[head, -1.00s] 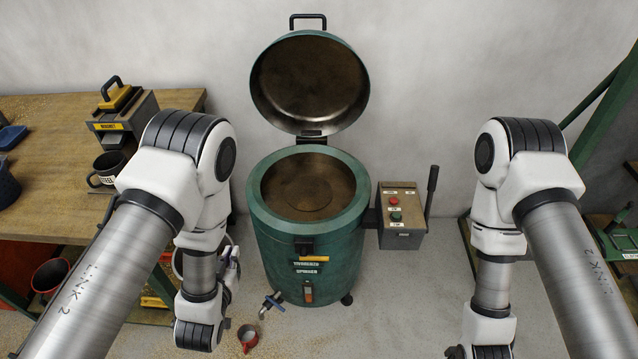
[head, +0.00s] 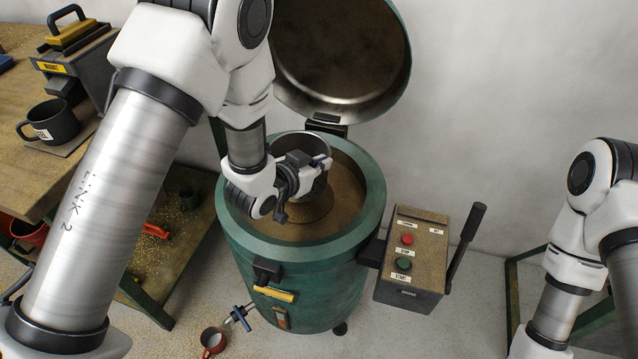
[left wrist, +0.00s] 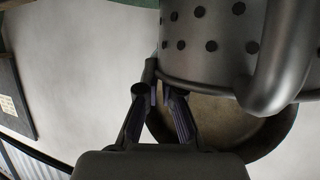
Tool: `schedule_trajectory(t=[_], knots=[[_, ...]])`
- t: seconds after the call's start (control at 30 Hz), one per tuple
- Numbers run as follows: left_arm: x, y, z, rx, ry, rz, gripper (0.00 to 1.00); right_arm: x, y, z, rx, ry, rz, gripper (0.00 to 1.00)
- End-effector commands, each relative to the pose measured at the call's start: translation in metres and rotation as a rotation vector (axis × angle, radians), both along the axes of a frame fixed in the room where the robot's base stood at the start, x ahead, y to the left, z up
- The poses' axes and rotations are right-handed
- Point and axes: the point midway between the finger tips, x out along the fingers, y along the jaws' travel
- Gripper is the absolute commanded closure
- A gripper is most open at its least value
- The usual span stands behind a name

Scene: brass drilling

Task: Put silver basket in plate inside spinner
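The silver basket (head: 318,183) is over the spinner's opening, toward its back, partly hidden by my left gripper. In the left wrist view its perforated wall (left wrist: 215,42) and thick curved handle (left wrist: 285,65) fill the upper right. My left gripper (head: 284,208) is at the basket's near side; its fingers (left wrist: 158,95) are closed about a thin dark part at the basket's edge. The green spinner (head: 232,215) is open, with its brown inner plate (head: 318,207) below the basket. I cannot tell whether the basket touches the plate. My right gripper is out of view.
The raised lid (head: 340,60) stands behind the opening. A control box (head: 412,262) with a black lever (head: 466,248) is at the spinner's right. A wooden table with a black mug (head: 50,122) is at left. A red cup (head: 213,341) stands below the spinner's tap.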

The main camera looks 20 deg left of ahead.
Motion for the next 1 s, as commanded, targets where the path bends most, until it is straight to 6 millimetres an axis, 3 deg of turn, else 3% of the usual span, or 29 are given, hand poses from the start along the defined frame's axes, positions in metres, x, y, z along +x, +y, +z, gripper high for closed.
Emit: schedule_trajectory(t=[0.3, 0.67, 0.7, 0.73, 1.0], knots=[[0.001, 0.0, -0.05, 0.001, -0.003, 0.001, 1.0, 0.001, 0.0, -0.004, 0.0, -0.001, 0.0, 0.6], [0.001, 0.0, -0.056, 0.0, -0.005, 0.001, 1.0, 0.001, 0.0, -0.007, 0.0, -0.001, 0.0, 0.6], [0.001, 0.0, -0.055, 0.001, -0.003, 0.001, 0.81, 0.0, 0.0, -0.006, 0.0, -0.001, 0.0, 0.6], [0.0, 0.0, -0.055, 0.001, -0.003, 0.001, 0.71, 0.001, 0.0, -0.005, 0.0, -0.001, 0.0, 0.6], [0.0, 0.0, -0.055, 0.0, -0.002, 0.001, 0.69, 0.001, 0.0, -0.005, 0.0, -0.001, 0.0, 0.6]])
